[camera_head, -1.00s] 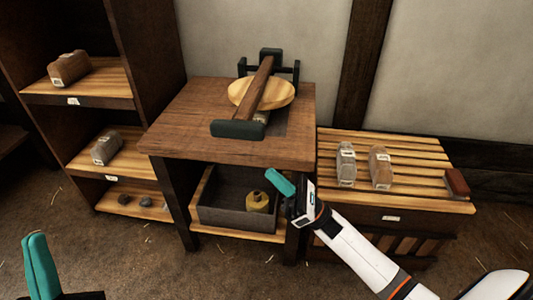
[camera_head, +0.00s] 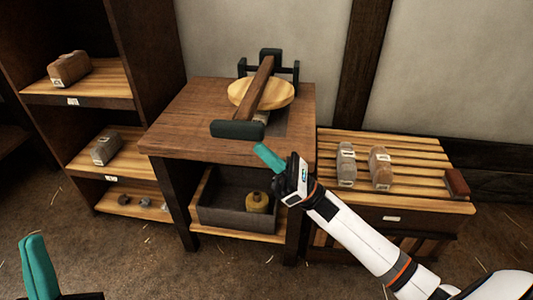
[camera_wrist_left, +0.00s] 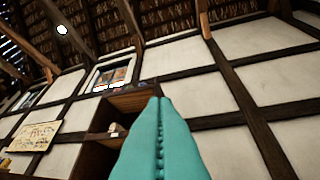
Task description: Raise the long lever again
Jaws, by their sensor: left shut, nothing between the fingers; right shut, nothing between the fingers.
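The long lever (camera_head: 257,85) is a brown wooden bar on the table. It lies over a round pale wooden disc (camera_head: 279,94) and runs from a dark bracket (camera_head: 271,65) at the back to a dark green-grey handle (camera_head: 237,130) at the table's front edge. My right gripper (camera_head: 262,150) has teal fingers, is shut and empty, and is just in front of the table's front edge, right of and below the handle, apart from it. My left gripper (camera_head: 36,250) is shut and empty at the lower left, far from the lever; its teal fingers also show in the left wrist view (camera_wrist_left: 160,140).
The wooden table (camera_head: 190,120) has a grey bin (camera_head: 225,215) with a yellowish weight (camera_head: 257,202) beneath. A slatted bench (camera_head: 420,155) with two blocks stands on the right. A shelf unit (camera_head: 150,60) with blocks stands on the left. Floor in front is open.

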